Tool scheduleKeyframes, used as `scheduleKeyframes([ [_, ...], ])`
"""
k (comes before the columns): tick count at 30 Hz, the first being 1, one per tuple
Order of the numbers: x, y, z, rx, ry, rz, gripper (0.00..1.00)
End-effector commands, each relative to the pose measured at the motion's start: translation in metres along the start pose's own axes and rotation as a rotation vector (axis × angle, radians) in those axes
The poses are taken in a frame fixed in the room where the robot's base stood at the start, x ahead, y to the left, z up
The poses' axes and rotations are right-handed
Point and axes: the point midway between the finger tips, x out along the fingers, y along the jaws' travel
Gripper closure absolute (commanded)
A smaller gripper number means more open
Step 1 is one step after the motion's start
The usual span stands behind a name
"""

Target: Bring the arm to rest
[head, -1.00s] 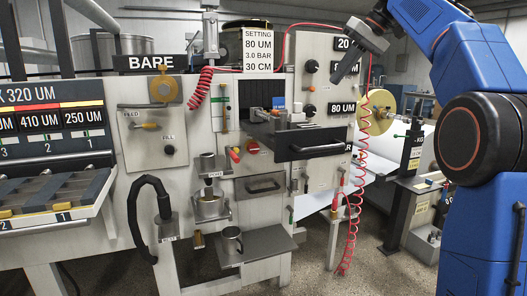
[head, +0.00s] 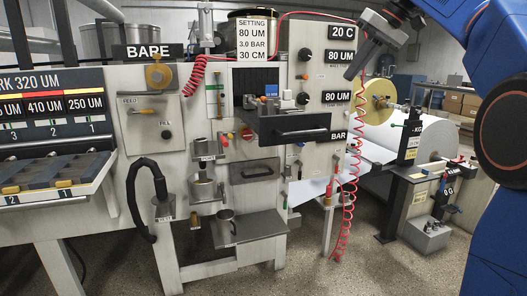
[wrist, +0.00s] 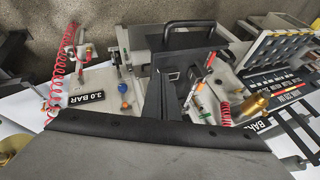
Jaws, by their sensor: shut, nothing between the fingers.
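My gripper (head: 362,58) is raised at the top right of the head view, in front of the right part of the machine panel. Its fingers are shut and hold nothing. My blue arm (head: 430,30) reaches in from the right edge. In the wrist view my gripper's dark body (wrist: 160,150) fills the bottom, and its narrow fingers (wrist: 168,92) point up over the machine. No object is between them.
The coating machine's panel (head: 300,160) has an open drawer with a black handle (head: 300,134). A red coiled hose (head: 350,200) hangs near my gripper. A white paper roll (head: 435,140) and a scale (head: 425,232) stand right. Grey floor (head: 360,270) is clear in front.

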Motion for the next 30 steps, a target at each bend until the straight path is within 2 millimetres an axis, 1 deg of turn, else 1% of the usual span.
scheduleKeyframes([
  [5,0.007,-0.002,0.027,0.029,0.005,0.031,1.0],
  [8,0.015,-0.002,0.051,0.051,0.008,0.057,1.0],
  [11,0.026,-0.001,0.081,0.073,0.012,0.091,1.0],
  [17,0.053,0.008,0.148,0.111,0.019,0.161,1.0],
  [18,0.059,0.01,0.162,0.116,0.02,0.175,1.0],
  [20,0.069,0.014,0.184,0.123,0.021,0.196,1.0],
  [21,0.075,0.017,0.199,0.127,0.024,0.211,1.0],
  [23,0.085,0.021,0.222,0.133,0.026,0.232,1.0],
  [24,0.092,0.025,0.238,0.135,0.027,0.247,1.0],
  [26,0.104,0.03,0.261,0.137,0.029,0.268,1.0],
  [27,0.111,0.034,0.278,0.138,0.03,0.282,1.0],
  [29,0.123,0.039,0.302,0.138,0.032,0.303,1.0],
  [30,0.132,0.043,0.319,0.138,0.033,0.316,1.0],
])
